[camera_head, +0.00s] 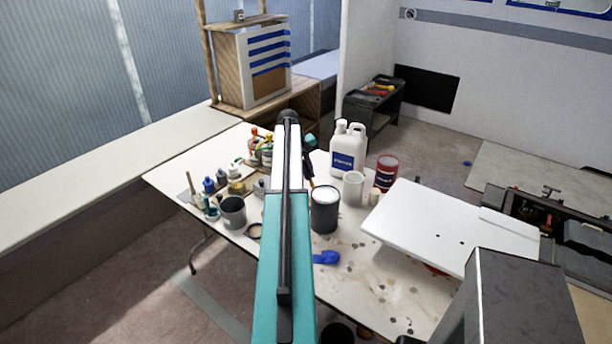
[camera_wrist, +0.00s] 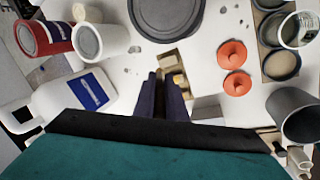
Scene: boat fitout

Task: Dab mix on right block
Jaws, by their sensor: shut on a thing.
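In the wrist view my gripper (camera_wrist: 164,96) points down over the worktable, with its dark fingers close together. A small tan, wood-like piece (camera_wrist: 167,61) shows at the fingertips; most of it is hidden, so I cannot tell its full shape. A yellowish bit (camera_wrist: 180,79) shows beside the right finger. A dark can (camera_head: 324,212) with a pale top stands on the table. In the head view my arm hides most of the gripper.
On the worktable (camera_head: 345,285), white jugs (camera_head: 346,150), a white cup (camera_head: 353,190) and a red can (camera_head: 386,171) stand right of my arm. A grey pot (camera_head: 232,213) and several bottles stand left. A blue glove-like item (camera_head: 326,258) lies in front. A white panel (camera_head: 440,222) covers the right side.

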